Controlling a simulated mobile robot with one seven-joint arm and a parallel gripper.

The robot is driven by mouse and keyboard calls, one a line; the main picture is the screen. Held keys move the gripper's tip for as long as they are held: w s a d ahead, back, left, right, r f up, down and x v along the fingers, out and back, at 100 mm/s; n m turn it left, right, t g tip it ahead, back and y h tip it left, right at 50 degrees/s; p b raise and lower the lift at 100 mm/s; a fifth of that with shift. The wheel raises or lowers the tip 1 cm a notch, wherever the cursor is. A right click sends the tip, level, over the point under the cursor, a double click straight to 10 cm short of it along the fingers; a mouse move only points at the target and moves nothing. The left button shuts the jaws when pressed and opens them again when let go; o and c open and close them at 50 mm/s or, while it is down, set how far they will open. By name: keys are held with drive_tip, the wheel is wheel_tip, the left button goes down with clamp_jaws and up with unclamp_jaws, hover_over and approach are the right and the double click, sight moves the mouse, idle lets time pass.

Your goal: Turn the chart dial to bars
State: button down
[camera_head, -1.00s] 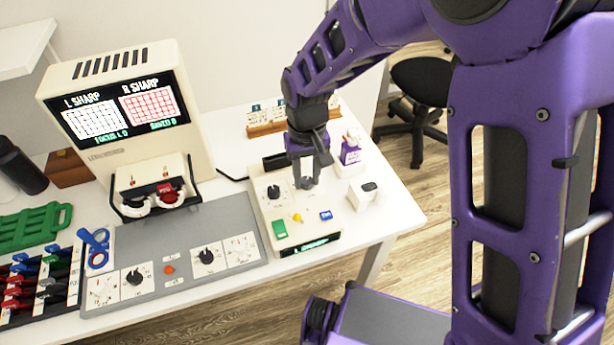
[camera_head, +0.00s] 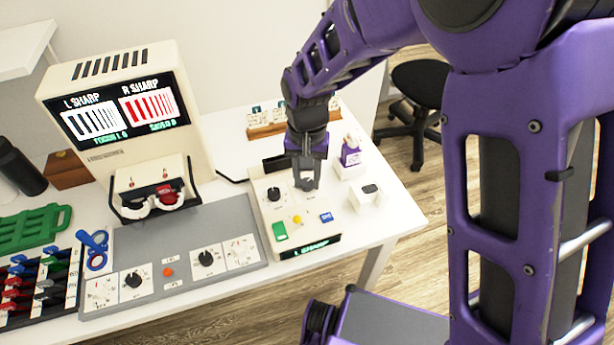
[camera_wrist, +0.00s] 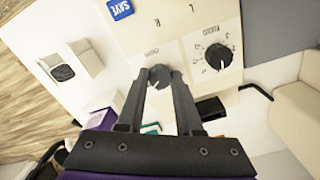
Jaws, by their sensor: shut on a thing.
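The chart dial (camera_wrist: 160,73) is a small dark grey knob on the cream control box (camera_head: 263,222). My gripper (camera_head: 305,174) points down at the box's back right and is shut on this dial. In the wrist view its two fingers (camera_wrist: 159,84) sit on either side of the knob. The fingers hide part of the dial and its marks. The screen (camera_head: 122,108) shows vertical bars in both halves, black on white at left and red at right, under "L SHARP" and "R SHARP".
A black focus dial (camera_wrist: 217,56) sits beside the held dial. The box also has a green button (camera_head: 279,231), a yellow knob (camera_head: 297,219) and a blue save button (camera_head: 326,217).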

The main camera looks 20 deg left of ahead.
sight(307, 182)
drive_tip(key=shift+r, duration=0.1)
drive_tip(key=c, duration=0.6)
unclamp_jaws()
wheel_tip(307, 182, up, 17)
drive_tip(key=shift+r+p, duration=0.15)
drive_tip(key=shift+p, duration=1.1)
